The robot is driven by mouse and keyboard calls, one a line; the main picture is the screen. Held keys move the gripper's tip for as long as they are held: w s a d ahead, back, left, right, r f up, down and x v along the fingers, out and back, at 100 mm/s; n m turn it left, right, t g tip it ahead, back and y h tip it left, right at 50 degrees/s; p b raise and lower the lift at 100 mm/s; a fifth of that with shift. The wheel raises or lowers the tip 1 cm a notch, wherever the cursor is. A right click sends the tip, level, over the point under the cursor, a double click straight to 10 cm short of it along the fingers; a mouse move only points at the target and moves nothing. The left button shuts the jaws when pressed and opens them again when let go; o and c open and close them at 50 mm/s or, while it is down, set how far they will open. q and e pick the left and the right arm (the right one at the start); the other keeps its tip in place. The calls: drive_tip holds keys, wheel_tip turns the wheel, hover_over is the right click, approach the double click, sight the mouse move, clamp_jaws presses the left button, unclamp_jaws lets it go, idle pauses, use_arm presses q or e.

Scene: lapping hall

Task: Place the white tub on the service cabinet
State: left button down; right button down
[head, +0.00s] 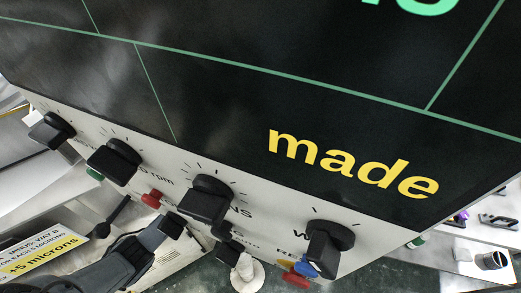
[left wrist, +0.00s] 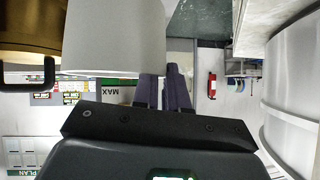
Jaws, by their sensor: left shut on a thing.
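A large plain white cylinder, which looks like the white tub (left wrist: 115,36), fills the upper left middle of the left wrist view. My left gripper (left wrist: 163,76) is shut, its two dark fingers close together at the cylinder's lower right edge. One finger runs partly behind the cylinder and the other shows just beside it. The contact itself is mostly hidden. In the head view a big panel covers most of the scene, and I cannot make out the tub for certain there. I cannot pick out the service cabinet with certainty. My right gripper is not in view.
The dark panel (head: 230,90) with black knobs (head: 205,200) fills the head view. In the left wrist view a brass-coloured cylinder (left wrist: 30,28) with a dark handle stands left of the tub, a large white cylinder (left wrist: 297,85) at right, and a red extinguisher (left wrist: 211,86) farther off.

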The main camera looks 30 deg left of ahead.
use_arm(q)
drive_tip(key=f, duration=0.3)
drive_tip(key=shift+w+f, duration=0.3)
drive_tip(key=shift+w, duration=0.1)
drive_tip(key=shift+f+b, duration=0.35)
drive_tip(key=shift+f, duration=0.4)
drive_tip(key=c, duration=1.1)
unclamp_jaws()
drive_tip(key=shift+c, duration=0.2)
drive_tip(key=p+v, duration=0.1)
drive_tip(key=v, duration=0.4)
drive_tip(key=shift+s+d+r, duration=0.1)
drive_tip(key=shift+s+r, duration=0.05)
drive_tip(key=shift+s, duration=0.05)
